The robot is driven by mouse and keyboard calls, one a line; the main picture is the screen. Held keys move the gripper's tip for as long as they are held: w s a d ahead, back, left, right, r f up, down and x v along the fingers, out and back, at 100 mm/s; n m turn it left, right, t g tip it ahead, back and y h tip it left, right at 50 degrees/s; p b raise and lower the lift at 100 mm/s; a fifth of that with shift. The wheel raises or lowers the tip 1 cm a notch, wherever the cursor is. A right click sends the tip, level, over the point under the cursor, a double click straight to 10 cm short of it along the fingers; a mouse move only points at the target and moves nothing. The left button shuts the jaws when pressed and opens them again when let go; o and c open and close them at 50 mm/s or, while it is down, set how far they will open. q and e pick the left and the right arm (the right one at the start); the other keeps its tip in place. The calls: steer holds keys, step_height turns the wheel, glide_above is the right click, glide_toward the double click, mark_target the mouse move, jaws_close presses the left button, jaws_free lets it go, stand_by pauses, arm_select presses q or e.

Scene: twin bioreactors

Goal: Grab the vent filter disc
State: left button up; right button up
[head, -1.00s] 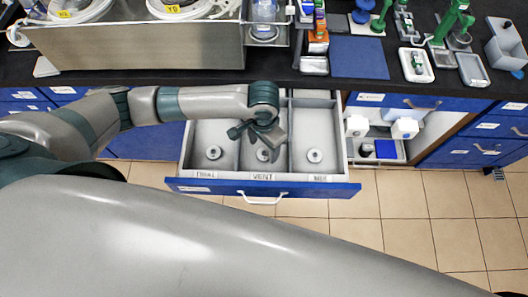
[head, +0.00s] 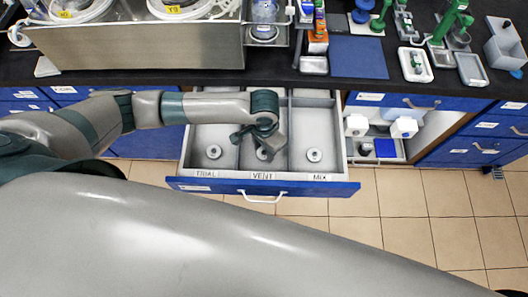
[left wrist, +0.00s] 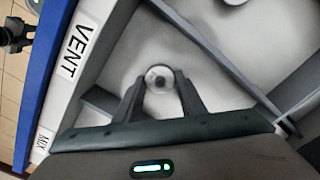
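The vent filter disc (left wrist: 159,77) is a small, round, pale piece with a central hub. It lies on the floor of the drawer's middle compartment, labelled VENT. My left gripper (head: 262,154) reaches down into that compartment and partly covers the disc in the head view. In the left wrist view the two dark fingers of the left gripper (left wrist: 160,80) are apart, with the disc between their tips. I cannot tell whether they touch it. I cannot make out my right gripper.
The open blue drawer (head: 214,186) has similar discs in its TRIAL (head: 214,152) and MIX (head: 314,155) compartments. Thin divider walls stand on both sides of my gripper. The black counter (head: 120,80) behind carries a steel box (head: 140,47) and a blue mat (head: 358,57).

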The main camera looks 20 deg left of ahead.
mark_target(264, 152)
arm_select(q)
steer(key=shift+r, duration=0.1)
steer(key=shift+r, duration=0.6)
step_height(264, 152, up, 2)
steer(key=shift+r+b, duration=0.15)
steer(key=shift+b, duration=0.4)
steer(key=w+d+r+b, duration=0.3)
steer(key=w+d+r, duration=0.2)
steer(key=d, duration=0.5)
step_height(264, 152, up, 2)
steer(key=shift+w+r, duration=0.15)
steer(key=shift+w, duration=0.2)
